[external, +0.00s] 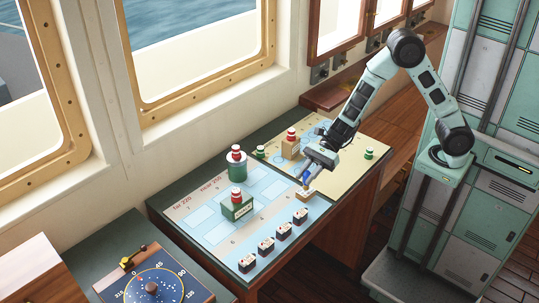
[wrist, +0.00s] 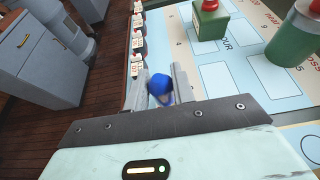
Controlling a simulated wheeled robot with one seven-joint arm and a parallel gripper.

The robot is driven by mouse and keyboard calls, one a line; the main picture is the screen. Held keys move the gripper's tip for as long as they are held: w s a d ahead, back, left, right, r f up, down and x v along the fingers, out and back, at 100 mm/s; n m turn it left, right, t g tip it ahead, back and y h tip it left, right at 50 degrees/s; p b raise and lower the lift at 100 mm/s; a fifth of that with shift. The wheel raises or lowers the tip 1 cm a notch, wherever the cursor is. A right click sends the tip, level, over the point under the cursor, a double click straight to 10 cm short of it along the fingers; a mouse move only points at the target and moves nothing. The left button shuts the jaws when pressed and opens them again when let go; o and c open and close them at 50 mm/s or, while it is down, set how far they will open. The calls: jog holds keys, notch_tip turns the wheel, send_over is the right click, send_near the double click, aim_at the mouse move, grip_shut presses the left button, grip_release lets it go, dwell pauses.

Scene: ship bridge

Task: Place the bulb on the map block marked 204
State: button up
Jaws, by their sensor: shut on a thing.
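My gripper (external: 309,178) is shut on a small blue bulb (wrist: 159,86), held between its two fingers in the wrist view. The bulb shows as a blue spot (external: 306,178) in the external view, just above a small tan block (external: 304,195) at the map table's right side. I cannot tell whether they touch. Several dark blocks with pale labels, such as one (external: 284,230), stand in a row along the map's front edge. Their label numbers are too small to read, so I cannot tell which is 204.
A green block with a red-and-white top (external: 237,206) and a green cylinder (external: 237,171) stand on the map. A tan block with a red top (external: 291,148) stands farther back. A compass dial (external: 153,290) is at the lower left.

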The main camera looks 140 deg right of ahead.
jog(key=shift+f, duration=0.4)
jog(key=shift+f, duration=0.1)
jog(key=o, duration=1)
jog(key=shift+c, duration=0.2)
